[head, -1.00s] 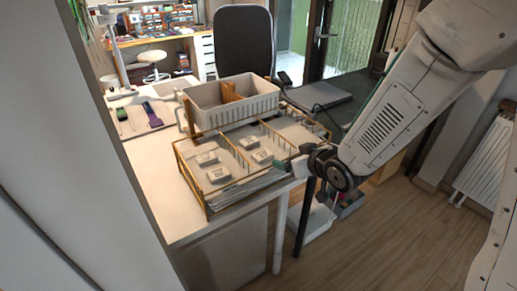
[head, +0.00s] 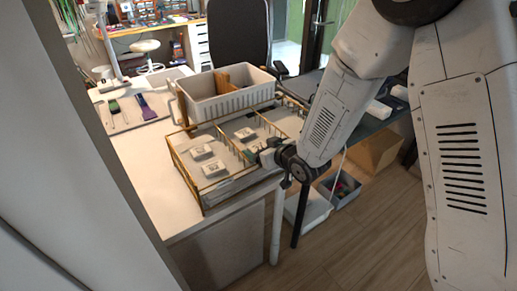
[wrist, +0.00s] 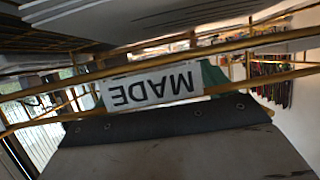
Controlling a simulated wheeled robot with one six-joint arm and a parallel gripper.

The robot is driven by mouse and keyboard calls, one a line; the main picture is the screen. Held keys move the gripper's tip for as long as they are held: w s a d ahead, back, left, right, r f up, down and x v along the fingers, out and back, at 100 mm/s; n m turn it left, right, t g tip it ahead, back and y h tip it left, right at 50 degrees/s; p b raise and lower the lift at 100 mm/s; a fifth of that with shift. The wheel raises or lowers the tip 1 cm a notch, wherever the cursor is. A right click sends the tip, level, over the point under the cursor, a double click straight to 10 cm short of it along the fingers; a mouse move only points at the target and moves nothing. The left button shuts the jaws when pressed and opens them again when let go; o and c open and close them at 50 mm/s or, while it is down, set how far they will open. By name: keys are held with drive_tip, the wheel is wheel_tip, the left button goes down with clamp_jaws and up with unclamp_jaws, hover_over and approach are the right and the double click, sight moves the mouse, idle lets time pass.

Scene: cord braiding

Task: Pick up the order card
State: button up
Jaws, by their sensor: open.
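A brass wire tray (head: 203,196) stands on the white table, split into bays that hold pale sheets or cards (head: 238,181). Small white blocks (head: 213,168) lie on the stacks. I cannot tell which piece is the order card. My gripper (head: 258,157) is small in the head view, at the tray's front side, and is open; its fingertips are hard to make out. In the wrist view, a white label reading MADE (wrist: 152,88) appears upside down on the brass rails, with green (wrist: 213,76) behind it. Grey sheet edges (wrist: 150,22) show above it.
A white basket (head: 229,94) stands behind the tray. Tools (head: 142,106) lie on a board at the table's back left. A grey bin (head: 341,189) and a white one (head: 308,208) are on the floor by the table leg.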

drive_tip(key=shift+c, duration=0.3)
drive_tip(key=shift+d, duration=0.1)
drive_tip(key=c, duration=1)
drive_tip(key=shift+r, duration=0.1)
